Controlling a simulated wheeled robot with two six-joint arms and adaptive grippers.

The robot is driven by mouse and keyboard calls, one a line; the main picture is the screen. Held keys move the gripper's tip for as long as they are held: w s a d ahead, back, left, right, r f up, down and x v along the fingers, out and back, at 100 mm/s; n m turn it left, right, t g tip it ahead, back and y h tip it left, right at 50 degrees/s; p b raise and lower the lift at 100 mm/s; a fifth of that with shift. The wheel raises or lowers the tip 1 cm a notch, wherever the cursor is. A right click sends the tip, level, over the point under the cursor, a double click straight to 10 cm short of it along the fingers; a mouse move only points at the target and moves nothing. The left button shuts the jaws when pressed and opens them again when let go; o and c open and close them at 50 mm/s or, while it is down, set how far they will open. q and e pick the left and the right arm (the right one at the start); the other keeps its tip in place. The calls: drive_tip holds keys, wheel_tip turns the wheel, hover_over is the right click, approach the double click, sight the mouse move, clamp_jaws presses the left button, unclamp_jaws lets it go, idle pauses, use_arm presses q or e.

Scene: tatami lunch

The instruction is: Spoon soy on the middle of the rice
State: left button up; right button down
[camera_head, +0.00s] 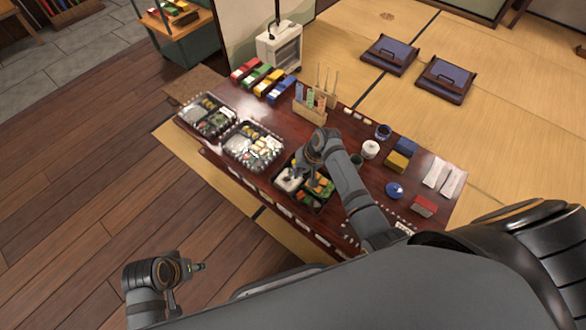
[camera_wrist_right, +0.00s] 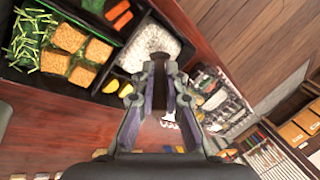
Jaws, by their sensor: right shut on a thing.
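The open black lunch box (camera_head: 305,205) in front of my right arm has white rice (camera_head: 287,184) in its left part. In the right wrist view the rice (camera_wrist_right: 152,47) fills one compartment, just beyond my fingertips. My right gripper (camera_head: 296,170) is over this box, by the rice; its fingers (camera_wrist_right: 163,75) are close together in the wrist view. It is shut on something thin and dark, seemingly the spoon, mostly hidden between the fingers. I cannot make out any soy on it. My left gripper (camera_head: 196,267) is over the wooden floor, away from the table, seemingly empty.
Two more filled lunch boxes (camera_head: 252,146) (camera_head: 207,117) stand left on the low table (camera_head: 225,170). A white pot (camera_head: 370,149), a dark cup (camera_head: 383,131), a blue round item (camera_head: 394,190) and colored boxes (camera_head: 397,161) stand to the right. A wooden holder (camera_head: 310,112) stands behind.

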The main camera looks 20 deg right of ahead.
drive_tip(key=shift+s+d+r, duration=0.1)
drive_tip(key=shift+s+d, duration=0.05)
drive_tip(key=shift+s, duration=0.1)
drive_tip(key=shift+s+d+p, duration=0.1)
drive_tip(key=shift+s+p, duration=0.1)
drive_tip(key=shift+p, duration=0.15)
drive_tip(key=shift+s+d+p, duration=0.5)
drive_tip(key=shift+s+p, duration=0.25)
drive_tip(key=shift+p, duration=0.2)
drive_tip(key=shift+s+d, duration=0.1)
drive_tip(key=shift+s, duration=0.05)
